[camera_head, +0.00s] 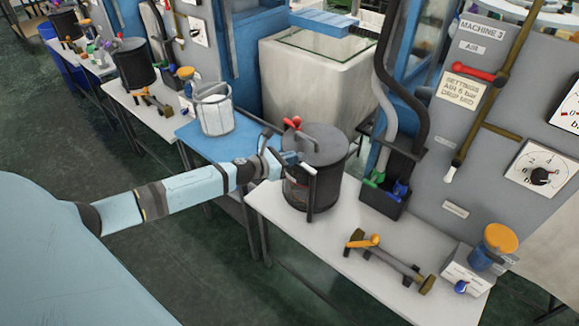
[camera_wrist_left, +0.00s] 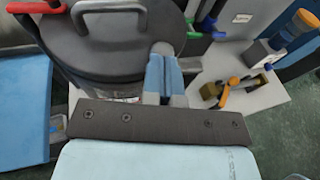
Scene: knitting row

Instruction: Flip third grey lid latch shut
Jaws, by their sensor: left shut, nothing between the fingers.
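A dark round pot (camera_head: 296,193) with a grey lid (camera_head: 322,143) stands at the left end of the white table. The lid, also in the left wrist view (camera_wrist_left: 105,42), looks seated on the pot. A red-handled lever (camera_head: 293,123) stands up at the lid's far left edge; its red handle is at the top left of the left wrist view (camera_wrist_left: 36,7). I cannot pick out the third latch. My left gripper (camera_head: 296,160) is at the pot's near left side. In the left wrist view its fingers (camera_wrist_left: 164,52) are together and empty, beside the lid's rim; contact is unclear. My right gripper is not in view.
A black bin (camera_head: 380,198) with green and blue handles stands right of the pot. An orange-handled tool (camera_head: 390,262) and an orange-capped jar (camera_head: 498,245) sit farther right. A blue table (camera_head: 205,140) with a white bucket (camera_head: 215,112) is at left. Bare white tabletop (camera_head: 325,235) lies between pot and tool.

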